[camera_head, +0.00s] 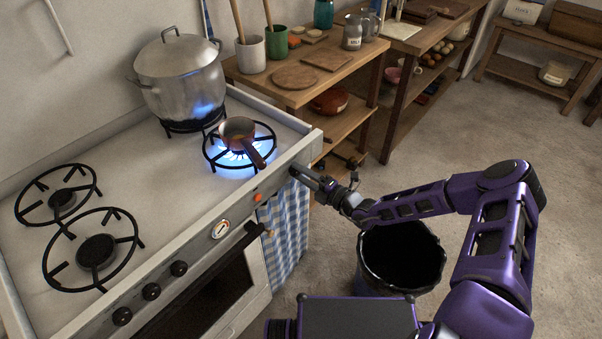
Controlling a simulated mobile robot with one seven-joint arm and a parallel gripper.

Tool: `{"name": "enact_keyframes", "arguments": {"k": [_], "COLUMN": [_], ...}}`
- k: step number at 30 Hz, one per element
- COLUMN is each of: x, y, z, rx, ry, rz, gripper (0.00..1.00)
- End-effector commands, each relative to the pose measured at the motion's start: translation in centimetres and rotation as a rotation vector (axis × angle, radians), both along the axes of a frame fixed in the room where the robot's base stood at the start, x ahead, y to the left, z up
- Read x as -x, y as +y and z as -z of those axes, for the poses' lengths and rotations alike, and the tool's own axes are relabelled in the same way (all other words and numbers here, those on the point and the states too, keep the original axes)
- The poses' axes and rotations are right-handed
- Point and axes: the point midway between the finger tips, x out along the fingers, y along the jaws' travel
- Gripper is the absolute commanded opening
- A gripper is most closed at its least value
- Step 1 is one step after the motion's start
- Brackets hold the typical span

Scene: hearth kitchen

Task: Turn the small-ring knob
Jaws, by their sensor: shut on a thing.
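The stove (150,205) has a row of black knobs on its front panel. My gripper (298,172) is at the right end of that panel, shut on a knob there, most of which it hides. This knob lies in front of the burner with a small copper pan (238,130), where a blue flame burns. Several other knobs, such as the one at the front left (179,268), are in plain view and apart from my gripper. I cannot tell from this view how far the held knob is turned.
A large steel pot (180,70) stands on the back right burner, with blue light on its side. A blue checked towel (283,235) hangs below the panel. A black bucket (372,275) stands on the floor under my arm. A wooden shelf (300,95) adjoins the stove.

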Motion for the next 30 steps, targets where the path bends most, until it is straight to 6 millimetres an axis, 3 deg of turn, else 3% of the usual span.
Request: {"name": "enact_keyframes", "arguments": {"k": [18, 30], "x": [0.06, 0.08], "y": [0.05, 0.06], "z": [0.09, 0.08], "rx": [-0.355, -0.51], "ry": [0.455, 0.656], "rz": [-0.001, -0.002], "gripper": [0.0, 0.0]}}
